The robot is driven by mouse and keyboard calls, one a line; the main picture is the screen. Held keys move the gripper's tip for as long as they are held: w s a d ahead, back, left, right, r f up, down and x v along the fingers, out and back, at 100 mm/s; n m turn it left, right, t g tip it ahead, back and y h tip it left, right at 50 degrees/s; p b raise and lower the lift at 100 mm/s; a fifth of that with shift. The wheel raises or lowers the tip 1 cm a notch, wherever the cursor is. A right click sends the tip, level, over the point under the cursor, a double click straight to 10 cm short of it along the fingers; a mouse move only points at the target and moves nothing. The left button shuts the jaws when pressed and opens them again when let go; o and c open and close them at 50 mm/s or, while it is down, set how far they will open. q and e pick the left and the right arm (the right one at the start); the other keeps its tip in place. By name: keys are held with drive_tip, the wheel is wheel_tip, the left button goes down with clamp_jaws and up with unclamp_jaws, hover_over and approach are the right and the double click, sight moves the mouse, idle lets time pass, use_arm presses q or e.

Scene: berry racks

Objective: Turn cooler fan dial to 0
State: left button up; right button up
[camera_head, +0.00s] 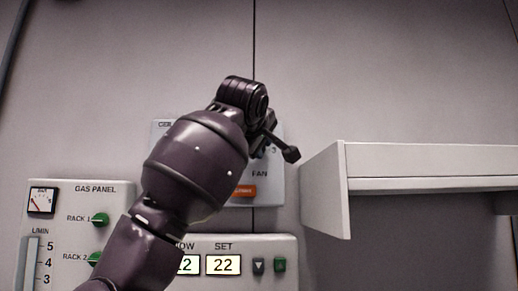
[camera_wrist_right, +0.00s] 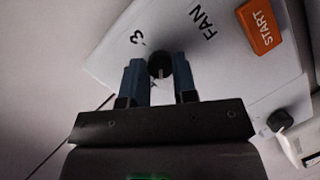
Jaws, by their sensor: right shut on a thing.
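The cooler panel (camera_head: 270,192) is a white box on the wall, marked FAN, largely hidden behind my right arm in the head view. In the right wrist view the panel (camera_wrist_right: 115,50) shows the word FAN, a 3 and a black round fan dial (camera_wrist_right: 160,70) with a pale mark. My right gripper (camera_wrist_right: 158,63) has its two blue fingers on either side of this dial and is shut on it. The dial's exact setting cannot be read. In the head view the dial is hidden or cannot be told from the dark gripper parts. My left gripper is not in view.
Below are the gas panel (camera_head: 125,212) with green knobs and a SET display (camera_head: 223,265) reading 22. A white shelf (camera_head: 430,158) juts out at the right.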

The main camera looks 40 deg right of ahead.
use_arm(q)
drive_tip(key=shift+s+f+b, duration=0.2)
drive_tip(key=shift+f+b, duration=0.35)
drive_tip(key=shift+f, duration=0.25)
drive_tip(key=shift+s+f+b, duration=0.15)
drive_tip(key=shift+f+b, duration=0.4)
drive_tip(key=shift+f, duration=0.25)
use_arm(e)
drive_tip(key=shift+w+a+f+n+h, duration=0.1)
drive_tip(key=shift+n+h, duration=0.35)
drive_tip(key=shift+n, duration=0.65)
drive_tip(key=shift+s+d+f+n+h, duration=0.1)
drive_tip(key=shift+n+h, duration=0.4)
drive_tip(key=shift+n, duration=0.6)
drive_tip(key=shift+w+a+f+n+h, duration=0.1)
drive_tip(key=shift+n+h, duration=0.35)
drive_tip(key=shift+n, duration=0.65)
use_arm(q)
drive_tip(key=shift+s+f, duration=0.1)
use_arm(e)
drive_tip(key=shift+n, duration=0.3)
drive_tip(key=o, duration=0.9)
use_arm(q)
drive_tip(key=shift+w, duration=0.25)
use_arm(e)
drive_tip(key=shift+a, duration=0.1)
